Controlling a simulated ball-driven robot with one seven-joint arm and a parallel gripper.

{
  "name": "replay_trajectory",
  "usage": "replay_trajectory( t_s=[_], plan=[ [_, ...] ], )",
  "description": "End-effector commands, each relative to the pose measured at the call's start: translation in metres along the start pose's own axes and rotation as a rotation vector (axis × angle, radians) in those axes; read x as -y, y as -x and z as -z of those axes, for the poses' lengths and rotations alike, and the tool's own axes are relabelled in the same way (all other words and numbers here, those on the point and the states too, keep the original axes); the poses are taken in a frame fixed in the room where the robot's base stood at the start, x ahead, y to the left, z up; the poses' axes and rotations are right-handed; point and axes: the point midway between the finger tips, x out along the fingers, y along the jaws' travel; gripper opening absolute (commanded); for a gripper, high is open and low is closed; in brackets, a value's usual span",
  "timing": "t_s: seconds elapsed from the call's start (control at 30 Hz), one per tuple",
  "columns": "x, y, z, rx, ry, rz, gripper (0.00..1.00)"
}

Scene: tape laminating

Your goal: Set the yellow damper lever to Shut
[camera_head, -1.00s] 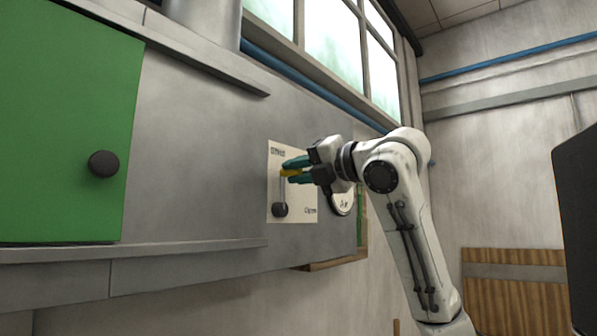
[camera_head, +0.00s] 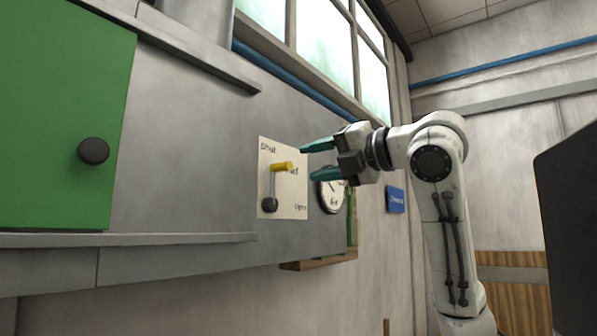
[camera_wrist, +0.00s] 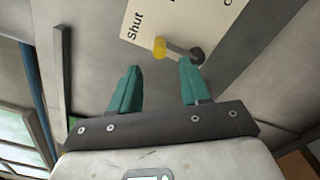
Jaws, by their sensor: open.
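The yellow damper lever (camera_head: 282,167) sits on a pale label plate (camera_head: 295,205) on the grey duct wall. Its arm rises almost straight up from a dark round pivot (camera_head: 269,204), with the yellow handle below the "Shut" label (camera_head: 267,147) at the plate's top. "Open" is at the lower right; the middle label is partly hidden by the handle. My gripper (camera_head: 310,162) is open and empty, its teal fingers apart from the handle, to its right. In the wrist view, the yellow handle (camera_wrist: 160,47) shows just beyond the gap between the fingertips (camera_wrist: 160,66).
A round gauge (camera_head: 332,192) is on the wall just right of the plate, close behind my lower finger. A green door (camera_head: 60,110) with a black knob (camera_head: 93,150) is at the left. A grey ledge (camera_head: 150,240) runs below it. A blue sign (camera_head: 396,199) hangs beyond.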

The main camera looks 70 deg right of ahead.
Motion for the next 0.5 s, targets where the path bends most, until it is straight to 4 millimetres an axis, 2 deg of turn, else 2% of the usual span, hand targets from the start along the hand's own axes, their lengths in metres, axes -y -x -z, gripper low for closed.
replay_trajectory(
  t_s=[0.03,0.2,0.5],
  plan=[
    [0.001,0.009,0.001,0.002,0.002,-0.001,0.46],
    [0.000,0.028,0.001,0.001,0.001,-0.001,0.46],
    [0.000,0.034,0.001,-0.002,0.001,0.000,0.46]
  ],
)
